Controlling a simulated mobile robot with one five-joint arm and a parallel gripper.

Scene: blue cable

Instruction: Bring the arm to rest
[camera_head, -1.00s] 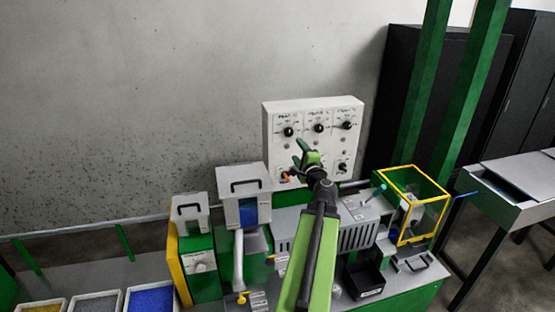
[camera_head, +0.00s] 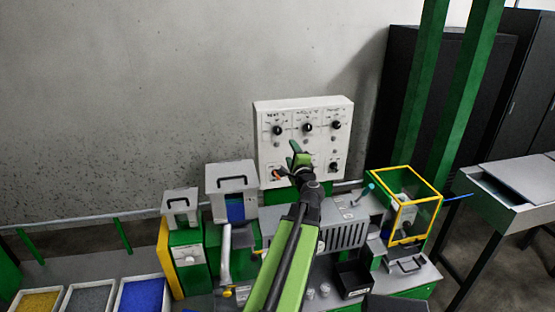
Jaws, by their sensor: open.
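My gripper (camera_head: 290,160) is at the end of my green and black arm, raised in front of the lower left part of the white control panel (camera_head: 342,152). Its jaws are open and I see nothing between them. An orange-red knob on the panel (camera_head: 276,175) shows just left of the jaws. I cannot tell whether the gripper touches the panel. My forearm hides part of the bench machine below. The blue cable (camera_head: 458,196) sticks out at the right, beside the yellow-framed box.
A grey machine (camera_head: 345,237) and a yellow-framed box (camera_head: 402,205) stand on the bench right of my arm. Lidded hoppers (camera_head: 228,179) stand left. Bins of yellow, grey and blue pellets (camera_head: 142,295) are at lower left. A black tray (camera_head: 354,280) lies at the front. The wall space above is clear.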

